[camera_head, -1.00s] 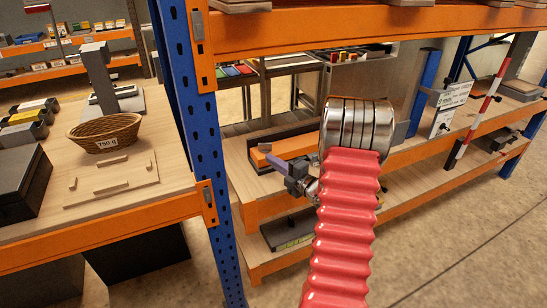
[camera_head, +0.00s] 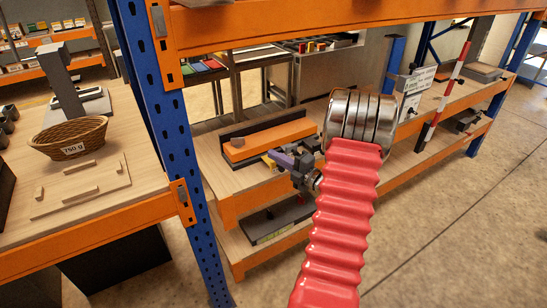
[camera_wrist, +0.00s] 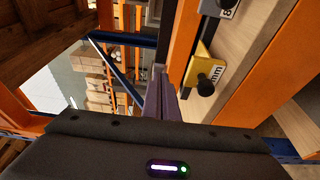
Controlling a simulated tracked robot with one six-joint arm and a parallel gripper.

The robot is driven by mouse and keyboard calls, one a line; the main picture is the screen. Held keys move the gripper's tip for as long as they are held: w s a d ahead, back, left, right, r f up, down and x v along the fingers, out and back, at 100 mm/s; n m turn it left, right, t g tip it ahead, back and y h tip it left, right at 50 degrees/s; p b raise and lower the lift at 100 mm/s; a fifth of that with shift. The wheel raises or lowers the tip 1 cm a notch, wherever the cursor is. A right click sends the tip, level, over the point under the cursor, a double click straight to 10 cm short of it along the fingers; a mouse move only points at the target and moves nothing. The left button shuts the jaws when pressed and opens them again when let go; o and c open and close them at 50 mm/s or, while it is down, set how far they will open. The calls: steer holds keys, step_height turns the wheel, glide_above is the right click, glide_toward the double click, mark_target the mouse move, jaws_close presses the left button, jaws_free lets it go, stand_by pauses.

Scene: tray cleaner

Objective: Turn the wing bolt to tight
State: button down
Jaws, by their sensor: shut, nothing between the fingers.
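My gripper (camera_head: 288,160) is small in the head view, left of my arm's metal wrist rings and in front of the orange block. Its purple fingers (camera_wrist: 163,92) show in the wrist view pressed together with nothing between them. I cannot make out a wing bolt for sure. The wrist view shows a yellow plate (camera_wrist: 204,62) with a black knob (camera_wrist: 206,87) right of the fingers, apart from them. Its label is partly readable as "mm". A white plate (camera_head: 418,80) with dark knobs stands on the shelf at the right in the head view.
An orange block (camera_head: 268,138) lies on the middle shelf. A wicker basket (camera_head: 66,138) marked 750 g is on the left bench. A blue rack post (camera_head: 160,130) stands between. A red-and-white pole (camera_head: 444,98) is at the right. The floor at right is clear.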

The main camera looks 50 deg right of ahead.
steer(key=w+a+r+m+g+h, duration=0.2)
steer(key=w+r, duration=0.3)
steer(key=a+r+m+g+h, duration=0.35)
steer(key=a+r+m, duration=0.55)
steer(key=a, duration=0.5)
steer(key=s+a+m+g+y, duration=0.2)
steer(key=s+a+m+g, duration=0.1)
steer(key=s+a, duration=0.8)
steer(key=s+a+m+g+y, duration=0.3)
steer(key=s+a, duration=0.9)
steer(key=a, duration=0.5)
steer(key=shift+s+f+m+g, duration=0.2)
steer(key=shift+m+g, duration=0.25)
steer(key=shift+m, duration=0.05)
steer(key=shift+a+y, duration=0.1)
steer(key=shift+y, duration=0.15)
